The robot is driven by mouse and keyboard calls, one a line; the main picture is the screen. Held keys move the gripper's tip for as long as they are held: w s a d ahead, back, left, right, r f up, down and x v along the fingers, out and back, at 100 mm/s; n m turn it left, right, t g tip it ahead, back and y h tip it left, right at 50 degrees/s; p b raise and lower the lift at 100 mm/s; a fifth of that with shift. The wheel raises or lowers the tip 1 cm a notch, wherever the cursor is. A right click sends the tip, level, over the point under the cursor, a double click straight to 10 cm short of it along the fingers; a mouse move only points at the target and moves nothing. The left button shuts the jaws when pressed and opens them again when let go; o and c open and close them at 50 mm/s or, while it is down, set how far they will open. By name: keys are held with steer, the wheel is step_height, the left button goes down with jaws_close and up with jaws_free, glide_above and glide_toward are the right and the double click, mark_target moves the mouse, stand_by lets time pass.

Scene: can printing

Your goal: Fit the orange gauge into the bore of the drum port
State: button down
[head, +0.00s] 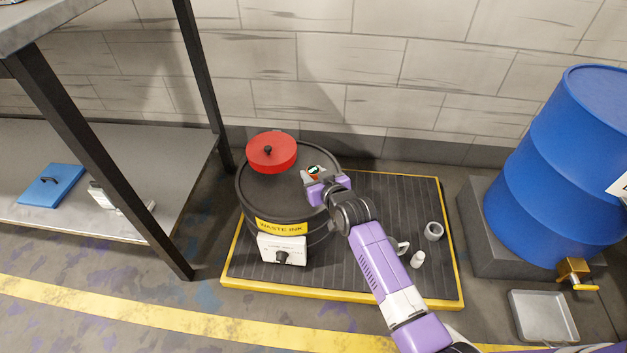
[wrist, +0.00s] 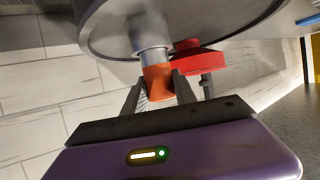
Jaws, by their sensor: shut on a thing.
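The black waste ink drum (head: 262,190) stands on the ribbed pallet, its lid facing up. In the wrist view the drum lid (wrist: 225,22) fills the top, with the grey metal drum port (wrist: 150,38) standing out from it. My gripper (wrist: 157,88) is shut on the orange gauge (wrist: 157,78), a finger on each side. The gauge's far end meets the port's mouth and looks roughly in line with it. I cannot tell how far it sits inside the bore. In the head view my gripper (head: 314,180) is over the lid's right side and mostly hides the port.
A red lid with a black knob (head: 270,152) sits on the drum beside the port. The yellow-edged pallet (head: 385,190) holds a grey ring (head: 433,231) and a small white piece (head: 417,260). A blue barrel (head: 555,165) stands right, a shelf (head: 165,150) left.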

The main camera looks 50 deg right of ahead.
steer(key=shift+f, duration=0.5)
steer(key=shift+f, duration=0.15)
steer(key=c, duration=1)
jaws_free()
